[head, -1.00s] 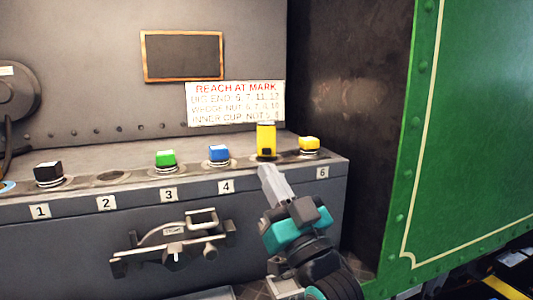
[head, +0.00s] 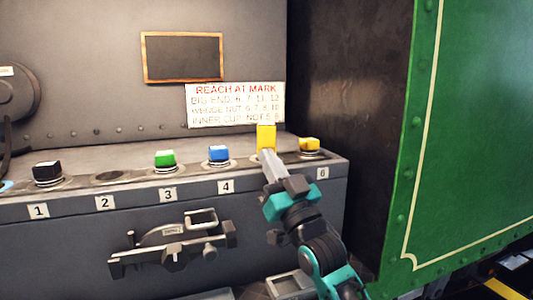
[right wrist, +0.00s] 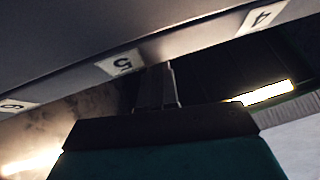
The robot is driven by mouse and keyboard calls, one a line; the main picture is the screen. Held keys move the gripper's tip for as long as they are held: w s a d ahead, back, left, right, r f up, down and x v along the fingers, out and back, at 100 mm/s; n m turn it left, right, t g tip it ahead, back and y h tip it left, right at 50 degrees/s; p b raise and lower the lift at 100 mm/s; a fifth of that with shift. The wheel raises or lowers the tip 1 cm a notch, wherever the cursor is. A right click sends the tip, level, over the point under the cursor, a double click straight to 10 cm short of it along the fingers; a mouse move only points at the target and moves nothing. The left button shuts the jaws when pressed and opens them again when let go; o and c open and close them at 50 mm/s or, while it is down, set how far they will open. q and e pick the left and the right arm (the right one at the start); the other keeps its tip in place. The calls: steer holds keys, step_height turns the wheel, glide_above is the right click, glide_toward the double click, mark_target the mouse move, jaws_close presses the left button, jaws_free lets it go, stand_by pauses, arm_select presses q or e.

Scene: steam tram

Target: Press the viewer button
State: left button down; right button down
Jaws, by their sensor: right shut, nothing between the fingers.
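A grey console carries a row of coloured buttons above numbered labels. A tall yellow block (head: 266,137) stands at the fifth place, with its lower part hidden behind my gripper. No button has a readable "viewer" label, so I cannot tell which one it is. My right gripper (head: 268,155) is shut and empty, with its tips just in front of the yellow block's base; contact cannot be told. In the right wrist view its fingers (right wrist: 157,88) overlap the console front beside the upside-down label 5 (right wrist: 122,64). My left gripper is not in view.
Black (head: 47,172), green (head: 165,158), blue (head: 219,153) and low yellow (head: 309,144) buttons flank the block. A printed sign (head: 236,104) stands behind it. A metal caliper-like tool (head: 172,245) is on the console front. A green riveted panel (head: 470,130) closes the right side.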

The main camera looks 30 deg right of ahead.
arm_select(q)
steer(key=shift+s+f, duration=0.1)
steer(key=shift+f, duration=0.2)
arm_select(e)
steer(key=shift+w, duration=0.1)
stand_by(0.3)
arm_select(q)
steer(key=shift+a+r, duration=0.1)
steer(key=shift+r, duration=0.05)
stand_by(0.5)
arm_select(e)
steer(key=shift+w+d, duration=0.15)
stand_by(0.6)
steer(key=shift+w+d, duration=0.15)
steer(key=shift+w, duration=0.05)
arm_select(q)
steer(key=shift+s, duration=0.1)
arm_select(e)
steer(key=shift+w+d, duration=0.1)
steer(key=shift+w, duration=0.1)
stand_by(0.5)
